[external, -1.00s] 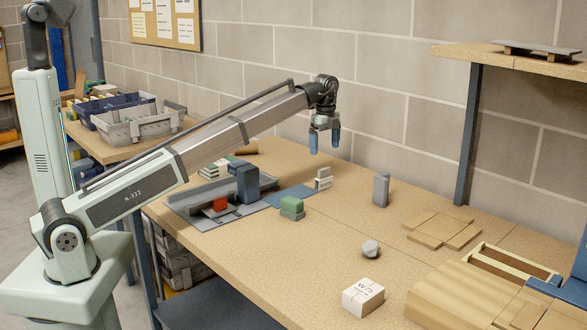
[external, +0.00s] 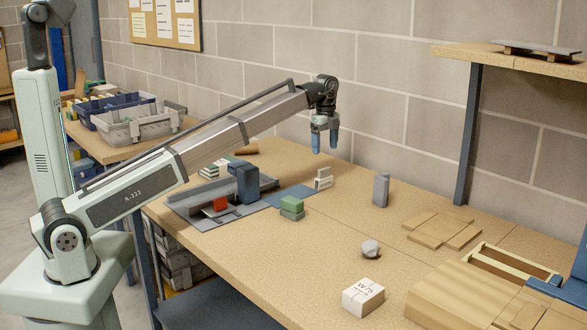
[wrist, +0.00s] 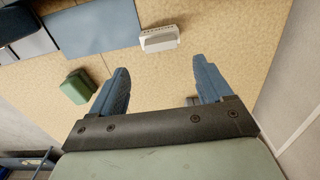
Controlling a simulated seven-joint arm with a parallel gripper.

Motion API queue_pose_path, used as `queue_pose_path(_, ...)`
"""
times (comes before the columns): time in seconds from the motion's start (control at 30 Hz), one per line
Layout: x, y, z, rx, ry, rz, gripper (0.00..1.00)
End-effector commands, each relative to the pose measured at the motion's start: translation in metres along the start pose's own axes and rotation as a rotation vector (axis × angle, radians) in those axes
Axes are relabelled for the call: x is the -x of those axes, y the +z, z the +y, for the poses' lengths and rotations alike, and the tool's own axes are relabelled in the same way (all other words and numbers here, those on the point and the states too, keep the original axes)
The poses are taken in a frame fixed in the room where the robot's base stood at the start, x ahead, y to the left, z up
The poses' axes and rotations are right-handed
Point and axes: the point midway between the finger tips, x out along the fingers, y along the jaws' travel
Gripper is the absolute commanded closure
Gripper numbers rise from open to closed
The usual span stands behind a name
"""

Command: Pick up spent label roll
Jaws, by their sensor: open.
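My gripper (external: 325,146) hangs high above the back of the bench, near the block wall. Its two blue fingers point down, open and empty; in the wrist view the fingers (wrist: 162,82) stand wide apart. I cannot tell for certain which thing is the spent label roll. A small brown roll-like piece (external: 246,151) lies at the bench's back left, left of my gripper. A rounded grey-white piece (external: 371,249) lies on the open bench, right of and in front of my gripper. My gripper touches neither. I cannot make out either one in the wrist view.
A grey tray (external: 181,209) stands left, an upright grey block (external: 381,190) right. A white box (external: 363,297) and wooden pieces (external: 465,294) lie in front.

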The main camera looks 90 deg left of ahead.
Motion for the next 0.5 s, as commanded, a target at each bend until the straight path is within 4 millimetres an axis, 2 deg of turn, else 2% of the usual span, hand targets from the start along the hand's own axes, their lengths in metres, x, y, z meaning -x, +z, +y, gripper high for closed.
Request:
queue_pose_path(0.13,0.000,0.011,-0.001,0.013,0.000,0.000,0.21)
queue_pose_path(0.23,0.000,0.040,-0.004,0.046,0.000,0.000,0.21)
queue_pose_path(0.37,0.000,0.101,-0.005,0.117,0.000,0.000,0.21)
queue_pose_path(0.5,0.000,0.176,-0.004,0.202,0.001,0.000,0.21)
